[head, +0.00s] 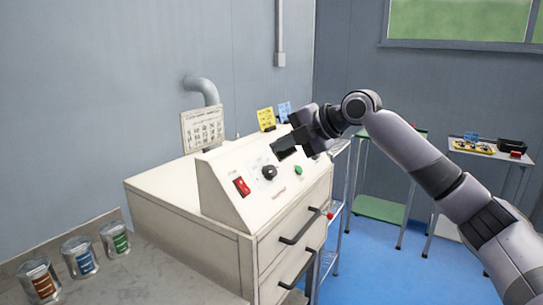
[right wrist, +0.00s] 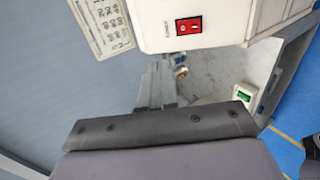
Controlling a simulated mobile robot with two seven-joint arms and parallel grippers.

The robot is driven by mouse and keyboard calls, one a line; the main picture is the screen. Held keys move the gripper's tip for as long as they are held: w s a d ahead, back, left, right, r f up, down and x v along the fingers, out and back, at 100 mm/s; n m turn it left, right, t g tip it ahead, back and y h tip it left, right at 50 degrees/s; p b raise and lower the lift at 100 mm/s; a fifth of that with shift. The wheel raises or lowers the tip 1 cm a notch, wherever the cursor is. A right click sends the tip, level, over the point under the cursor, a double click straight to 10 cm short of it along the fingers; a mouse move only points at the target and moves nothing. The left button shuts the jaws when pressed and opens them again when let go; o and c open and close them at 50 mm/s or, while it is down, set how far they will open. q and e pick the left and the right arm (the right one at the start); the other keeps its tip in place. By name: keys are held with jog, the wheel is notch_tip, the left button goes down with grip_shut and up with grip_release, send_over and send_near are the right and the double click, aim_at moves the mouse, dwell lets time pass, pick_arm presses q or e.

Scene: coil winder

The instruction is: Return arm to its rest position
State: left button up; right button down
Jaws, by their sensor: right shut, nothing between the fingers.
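My right arm reaches in from the right in the head view, bent at a raised elbow. Its gripper (head: 302,142) is shut and empty, in front of the upper right part of the winder's control panel (head: 226,197). I cannot tell whether it touches the panel. In the right wrist view the closed fingers (right wrist: 157,85) point toward the machine, below the red power switch (right wrist: 188,26). My left gripper is not in view.
The white cabinet has drawers with black handles (head: 299,226). Three labelled cans (head: 81,257) stand on the grey bench at left. A printed card (head: 203,128) stands behind the panel. A side table (head: 487,152) holds small parts at right.

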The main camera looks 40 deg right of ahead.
jog(key=shift+s+r, duration=0.2)
jog(key=shift+f, duration=0.1)
dwell(0.4)
jog(key=s+a+f+m, duration=0.1)
jog(key=a+f+m, duration=0.45)
jog(key=f, duration=0.85)
jog(key=s+a+f+m, duration=0.1)
jog(key=a+f+m, duration=0.1)
jog(key=a+f, duration=0.9)
jog(key=s+a+f+m+h, duration=0.2)
jog(key=s+f+m, duration=1)
jog(key=s+f, duration=0.9)
jog(key=s, duration=0.4)
jog(key=shift+a+m, duration=0.25)
jog(key=shift+m, duration=0.1)
jog(key=shift+s, duration=0.1)
